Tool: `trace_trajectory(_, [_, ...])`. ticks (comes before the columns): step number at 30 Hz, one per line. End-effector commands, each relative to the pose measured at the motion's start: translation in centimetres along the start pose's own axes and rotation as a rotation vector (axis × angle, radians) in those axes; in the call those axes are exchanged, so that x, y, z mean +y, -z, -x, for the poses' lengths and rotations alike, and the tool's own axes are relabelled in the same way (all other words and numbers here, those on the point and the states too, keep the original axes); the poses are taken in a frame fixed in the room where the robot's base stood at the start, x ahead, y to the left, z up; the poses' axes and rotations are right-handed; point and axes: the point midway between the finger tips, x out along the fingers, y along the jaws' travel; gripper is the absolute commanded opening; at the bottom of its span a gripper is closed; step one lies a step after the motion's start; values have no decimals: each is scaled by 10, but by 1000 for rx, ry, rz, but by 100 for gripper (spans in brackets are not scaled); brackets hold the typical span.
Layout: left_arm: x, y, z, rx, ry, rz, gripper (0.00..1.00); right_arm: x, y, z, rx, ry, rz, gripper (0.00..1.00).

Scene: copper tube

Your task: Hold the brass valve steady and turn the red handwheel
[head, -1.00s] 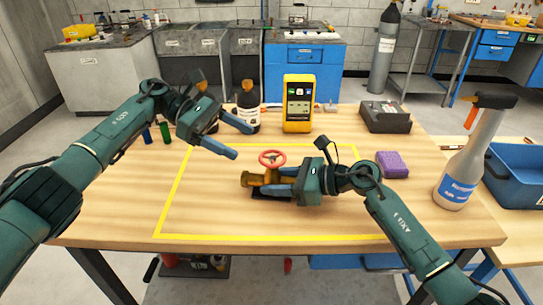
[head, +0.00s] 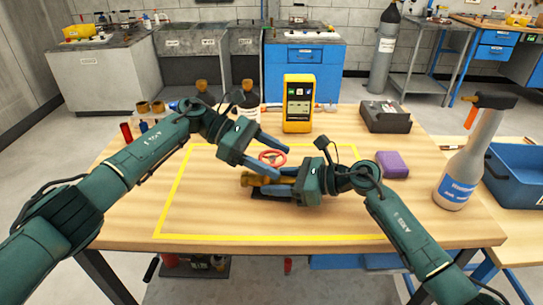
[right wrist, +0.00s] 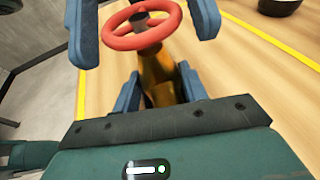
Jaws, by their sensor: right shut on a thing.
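The brass valve (head: 252,179) lies inside the yellow-taped area, and its body (right wrist: 158,75) also shows in the right wrist view. My right gripper (head: 272,187) is shut on the valve from the right, its blue fingers on either side of the body. The red handwheel (head: 272,157) sits on top of the valve. My left gripper (head: 279,162) is open, with its fingertips reaching to either side of the handwheel. In the right wrist view, the handwheel (right wrist: 141,24) is between the left fingers, with a visible gap to at least one. The valve's underside is hidden.
A yellow meter (head: 298,103) stands behind the valve. A grey-black device (head: 385,116), a purple sponge (head: 392,165) and a spray bottle (head: 460,165) are to the right. A bottle (head: 245,97) stands behind my left gripper. The front taped area (head: 230,222) is clear.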

Motion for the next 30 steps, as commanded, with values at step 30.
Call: trace_trajectory(30, [-2,3,0,6,-192,80,31,0,2,0,4,2,-1,30])
